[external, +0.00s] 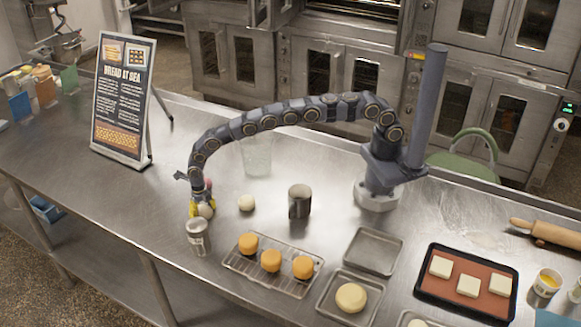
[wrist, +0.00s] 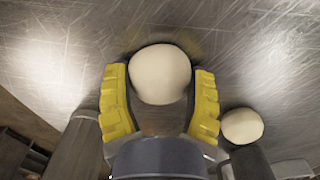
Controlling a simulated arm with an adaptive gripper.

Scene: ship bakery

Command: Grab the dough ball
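A pale round dough ball (wrist: 160,75) sits between the two yellow fingers of my gripper (wrist: 160,92) in the wrist view. The fingers are against its two sides, with no clear gap. In the external view my gripper (external: 203,207) points down at the left of the steel table, and the dough ball (external: 206,211) shows at its fingertips, at or very near the table surface. A second pale dough ball (external: 246,203) rests free on the table to the right; it also shows in the wrist view (wrist: 242,126).
A metal canister (external: 198,238) stands close in front of my gripper. A dark metal cup (external: 299,202) and a clear container (external: 257,158) stand to the right. A wire rack (external: 240,263) with orange buns is in front. A sign (external: 122,98) stands behind left.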

